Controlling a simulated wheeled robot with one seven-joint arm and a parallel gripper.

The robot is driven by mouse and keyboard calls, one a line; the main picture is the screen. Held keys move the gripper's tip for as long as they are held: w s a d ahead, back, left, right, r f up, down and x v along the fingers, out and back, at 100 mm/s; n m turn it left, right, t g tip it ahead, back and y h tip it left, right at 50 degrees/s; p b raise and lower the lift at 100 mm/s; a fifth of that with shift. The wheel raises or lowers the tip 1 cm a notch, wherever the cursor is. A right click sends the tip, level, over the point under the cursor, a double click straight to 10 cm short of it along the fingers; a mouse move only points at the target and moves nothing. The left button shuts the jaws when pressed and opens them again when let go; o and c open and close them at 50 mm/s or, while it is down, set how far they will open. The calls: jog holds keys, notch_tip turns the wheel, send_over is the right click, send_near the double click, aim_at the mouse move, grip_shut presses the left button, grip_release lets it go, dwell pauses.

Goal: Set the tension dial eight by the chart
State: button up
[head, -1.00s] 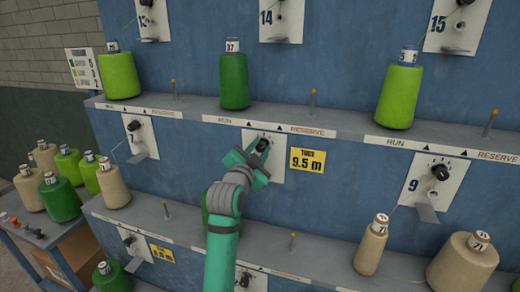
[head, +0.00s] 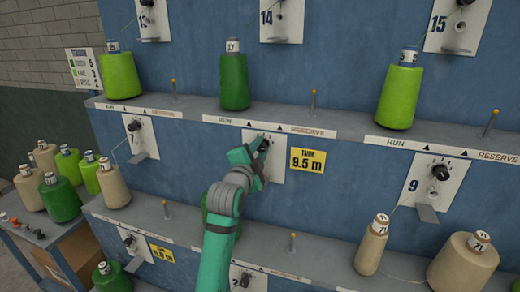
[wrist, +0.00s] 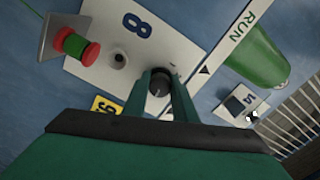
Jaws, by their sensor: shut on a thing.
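The tension dial eight is a dark knob (head: 264,144) on a white plate (head: 277,172) in the middle of the head view. In the wrist view the plate carries a blue 8 (wrist: 137,25), and the knob (wrist: 160,82) sits between the two fingers. My gripper (head: 262,150) is shut on this knob. The fingers hide part of the dial marks, and I cannot read its setting. The chart (head: 83,69) hangs at the far left, with coloured rows and figures too small to read surely.
A yellow tag (head: 308,159) reading 9.5 m is right of the plate. The shelf (head: 205,106) above holds green cones and upright pegs. Dial nine's plate (head: 438,183) is at right. A table with cones (head: 62,198) stands at left. A red and green spool (wrist: 76,46) is beside the 8.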

jog(key=shift+f, duration=0.1)
jog(key=o, duration=1)
jog(key=shift+o, duration=0.2)
jog(key=shift+s, duration=0.1)
jog(key=v, duration=1)
jog(key=shift+s, duration=0.35)
jog(key=shift+a, duration=0.1)
